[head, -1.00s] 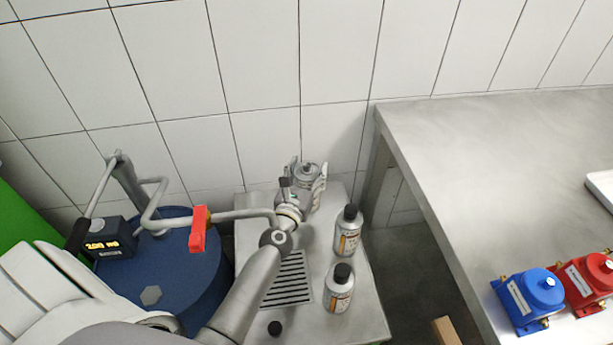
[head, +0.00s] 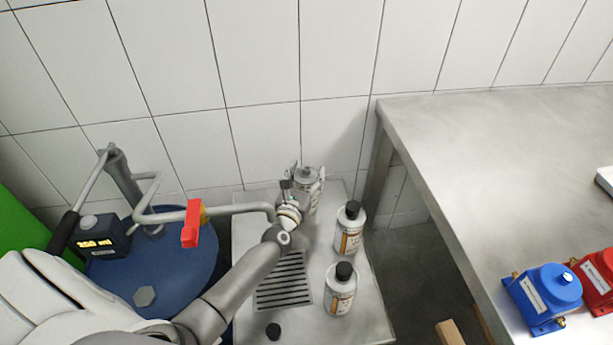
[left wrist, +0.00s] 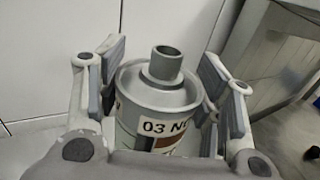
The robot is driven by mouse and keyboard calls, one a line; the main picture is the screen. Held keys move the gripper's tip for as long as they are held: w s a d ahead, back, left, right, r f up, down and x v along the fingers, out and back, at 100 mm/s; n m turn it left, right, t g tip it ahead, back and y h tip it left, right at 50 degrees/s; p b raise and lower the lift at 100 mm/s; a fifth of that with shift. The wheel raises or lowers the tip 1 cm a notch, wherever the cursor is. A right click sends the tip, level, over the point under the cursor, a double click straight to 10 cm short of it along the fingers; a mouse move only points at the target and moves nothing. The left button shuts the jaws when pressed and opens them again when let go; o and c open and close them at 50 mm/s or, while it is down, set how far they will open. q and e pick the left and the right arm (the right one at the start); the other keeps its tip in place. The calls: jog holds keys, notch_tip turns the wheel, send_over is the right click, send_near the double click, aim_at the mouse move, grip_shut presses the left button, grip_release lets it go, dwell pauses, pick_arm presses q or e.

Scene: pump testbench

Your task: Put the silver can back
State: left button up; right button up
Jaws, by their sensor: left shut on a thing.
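The silver can (head: 307,175) stands uncapped at the back of the small metal stand (head: 246,316). My left gripper (head: 305,186) is shut around its sides. In the left wrist view the can (left wrist: 160,88) sits upright between the two fingers of the gripper (left wrist: 160,95), with its open grey neck on top and a label reading "03 N". Its base is hidden, so I cannot tell whether it touches the stand. A black cap (head: 273,331) lies near the stand's front. My right gripper is out of view.
A blue drum (head: 190,268) with a pump pipe and red handle (head: 191,223) is left. A metal table (head: 440,130) with blue and red units is right.

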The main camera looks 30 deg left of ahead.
pick_arm(q)
jog(key=shift+r, duration=0.1)
jog(key=o, duration=1.5)
jog(key=shift+f, duration=0.2)
jog(key=shift+o, duration=0.2)
jog(key=shift+r, duration=0.2)
jog(key=shift+s+d+f, duration=0.1)
jog(key=shift+s+f, duration=0.05)
jog(key=shift+s, duration=0.25)
jog(key=s+d, duration=0.2)
jog(key=s, duration=0.9)
jog(key=shift+b, duration=0.3)
